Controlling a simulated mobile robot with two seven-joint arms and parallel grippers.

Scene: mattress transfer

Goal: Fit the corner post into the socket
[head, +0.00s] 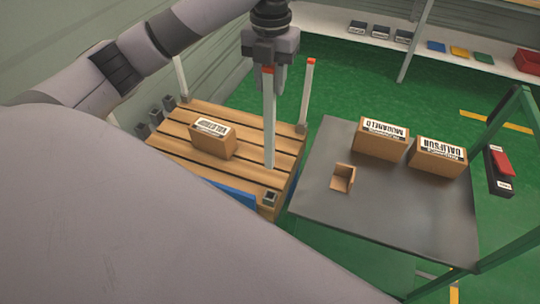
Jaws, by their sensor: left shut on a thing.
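A corner post (269,125), pale grey with a red top, hangs upright in my left gripper (268,75), which is shut around its upper end. Its lower end shows in front of the pallet's slats, a little above the socket in the picture and apart from it. The open dark socket (269,199) sits at the near right corner of the wooden pallet (240,170). Another red-topped post (307,95) stands in the far right corner socket. A further pale post (181,78) stands at the far left. My right gripper is not in view.
A brown carton (213,139) lies on the pallet. The grey table (400,205) to the right holds two cartons (381,138) and a small open box (342,178). Small grey blocks (156,116) line the pallet's left side. My own grey body hides the lower left.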

